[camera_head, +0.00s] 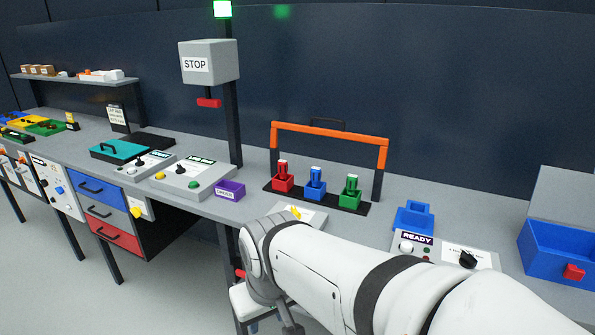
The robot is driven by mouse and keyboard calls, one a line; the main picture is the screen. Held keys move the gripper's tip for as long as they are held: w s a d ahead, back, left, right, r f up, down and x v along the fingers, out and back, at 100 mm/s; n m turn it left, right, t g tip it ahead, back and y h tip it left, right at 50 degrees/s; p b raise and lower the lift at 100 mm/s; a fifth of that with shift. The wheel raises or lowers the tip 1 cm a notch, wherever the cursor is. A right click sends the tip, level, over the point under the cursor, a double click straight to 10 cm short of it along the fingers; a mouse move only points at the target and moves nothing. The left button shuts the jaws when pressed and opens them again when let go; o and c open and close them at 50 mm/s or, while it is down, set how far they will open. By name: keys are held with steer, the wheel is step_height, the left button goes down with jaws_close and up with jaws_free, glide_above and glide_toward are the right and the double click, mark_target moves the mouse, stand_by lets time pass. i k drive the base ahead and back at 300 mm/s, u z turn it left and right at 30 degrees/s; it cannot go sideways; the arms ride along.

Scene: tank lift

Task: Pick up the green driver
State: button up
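The green driver (351,185) stands upright in the green holder (349,200), at the right end of a black rack base on the grey bench. A blue driver (315,175) and a red driver (283,170) stand in their own holders to its left. My white arm reaches in from the lower right, in front of and below the rack. Its wrist is near the bench's front edge. My gripper's fingers do not show clearly, so I cannot tell whether it holds anything.
An orange-topped frame (330,132) arches over the rack. A blue block (413,217) and a READY panel (443,249) lie to the right, with a blue box (558,252) beyond. A purple tray (230,190) and a post with a STOP box (209,61) stand left.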

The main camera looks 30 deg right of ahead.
mark_target(351, 182)
steer(key=z, duration=0.65)
steer(key=i, duration=1.2)
steer(key=z, duration=0.7)
steer(key=k, duration=0.8)
steer(key=z, duration=0.15)
steer(key=i, duration=0.85)
steer(key=u, duration=0.05)
